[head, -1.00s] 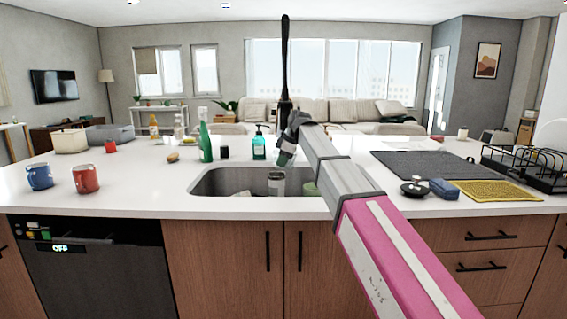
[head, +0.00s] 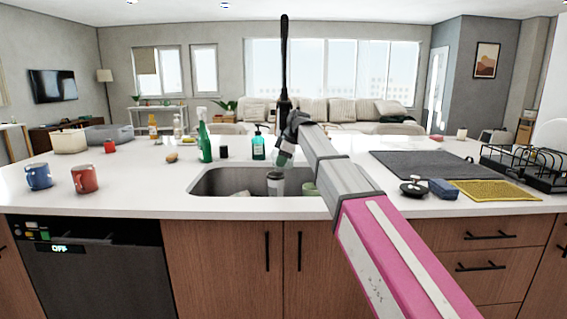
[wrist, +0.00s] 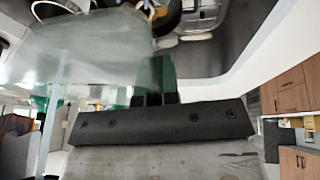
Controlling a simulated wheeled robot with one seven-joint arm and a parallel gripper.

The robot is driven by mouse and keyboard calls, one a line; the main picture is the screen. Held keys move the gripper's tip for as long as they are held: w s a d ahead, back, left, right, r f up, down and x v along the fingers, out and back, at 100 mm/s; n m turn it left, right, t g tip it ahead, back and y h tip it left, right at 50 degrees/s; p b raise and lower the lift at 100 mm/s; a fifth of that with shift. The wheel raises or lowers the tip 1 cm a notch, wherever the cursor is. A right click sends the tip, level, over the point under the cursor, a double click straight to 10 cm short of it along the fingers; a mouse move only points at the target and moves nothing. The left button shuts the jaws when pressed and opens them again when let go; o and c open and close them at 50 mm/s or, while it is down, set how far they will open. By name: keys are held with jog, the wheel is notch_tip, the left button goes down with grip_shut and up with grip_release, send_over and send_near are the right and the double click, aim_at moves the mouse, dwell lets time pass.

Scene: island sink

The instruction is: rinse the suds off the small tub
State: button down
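A small pale grey tub (head: 276,184) is upright in the sink opening, below my gripper (head: 284,157). In the wrist view a large cloudy, translucent wall, which seems to be the tub (wrist: 95,50), fills the upper left. My gripper (wrist: 155,80) shows there as two green fingers close together at the edge of that wall, apparently shut on it. The grip itself is partly hidden. I cannot tell suds from the cloudy surface. The black faucet (head: 285,60) rises behind the sink (head: 215,182); running water cannot be made out clearly.
A green cup (head: 309,189) is in the sink, right of the tub. A teal soap bottle (head: 259,148) and green spray bottle (head: 205,142) stand behind the sink. Two mugs are at left. A dark mat (head: 420,164), yellow cloth (head: 495,191) and black rack (head: 520,160) lie right.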

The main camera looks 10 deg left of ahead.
jog(key=shift+s, duration=0.1)
jog(key=s+d, duration=0.1)
jog(key=s, duration=0.6)
jog(key=shift+s+d, duration=0.2)
jog(key=shift+s, duration=0.15)
dwell(0.5)
dwell(1.2)
jog(key=s+r, duration=0.4)
jog(key=s, duration=0.1)
jog(key=shift+d, duration=0.4)
dwell(0.5)
